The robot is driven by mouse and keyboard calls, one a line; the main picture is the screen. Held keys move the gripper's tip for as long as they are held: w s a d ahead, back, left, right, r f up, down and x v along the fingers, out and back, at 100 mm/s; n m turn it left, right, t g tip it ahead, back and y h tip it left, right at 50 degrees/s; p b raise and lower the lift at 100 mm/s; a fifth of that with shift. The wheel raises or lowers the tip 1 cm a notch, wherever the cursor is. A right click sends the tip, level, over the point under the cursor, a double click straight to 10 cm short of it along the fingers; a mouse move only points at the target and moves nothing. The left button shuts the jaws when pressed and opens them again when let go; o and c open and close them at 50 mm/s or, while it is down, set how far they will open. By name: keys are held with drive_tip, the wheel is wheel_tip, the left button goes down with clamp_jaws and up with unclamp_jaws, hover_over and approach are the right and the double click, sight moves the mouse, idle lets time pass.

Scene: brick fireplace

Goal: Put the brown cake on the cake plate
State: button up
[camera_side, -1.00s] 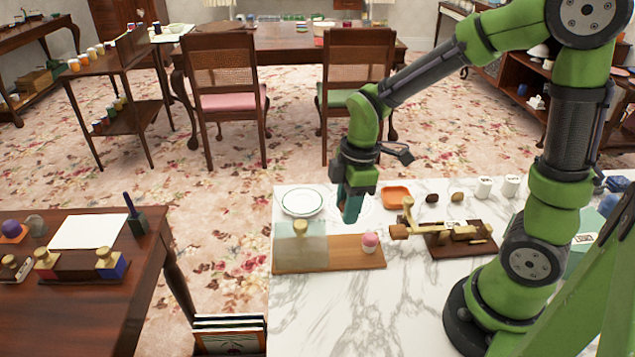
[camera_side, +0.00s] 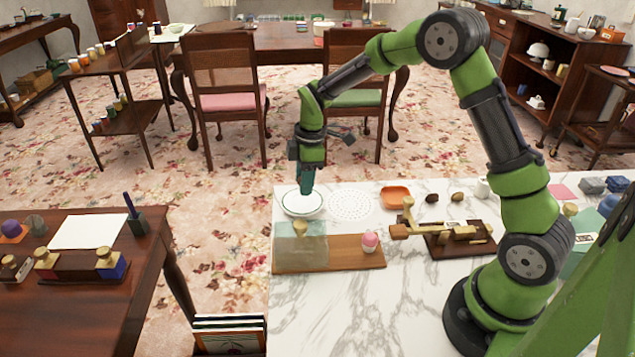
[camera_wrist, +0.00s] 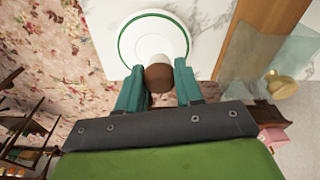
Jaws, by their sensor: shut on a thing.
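My gripper (camera_side: 306,190) points down over the cake plate (camera_side: 287,208), a white round plate with a green rim at the back left of the marble top. In the wrist view the two teal fingers of my gripper (camera_wrist: 160,88) are closed on the brown cake (camera_wrist: 159,78). I cannot tell whether the cake touches the plate. In the side view the fingers hide the cake.
A wooden board (camera_side: 342,260) in front holds a clear cover (camera_side: 300,250) with a brass knob and a pink cake (camera_side: 369,242). A white perforated round (camera_side: 351,205) and an orange dish (camera_side: 395,196) lie to the right. The front marble is clear.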

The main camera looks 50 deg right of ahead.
drive_tip(key=shift+w+f, duration=0.15)
drive_tip(key=shift+w, duration=0.4)
drive_tip(key=shift+f, duration=1.65)
drive_tip(key=o, duration=1)
drive_tip(key=shift+f, duration=0.15)
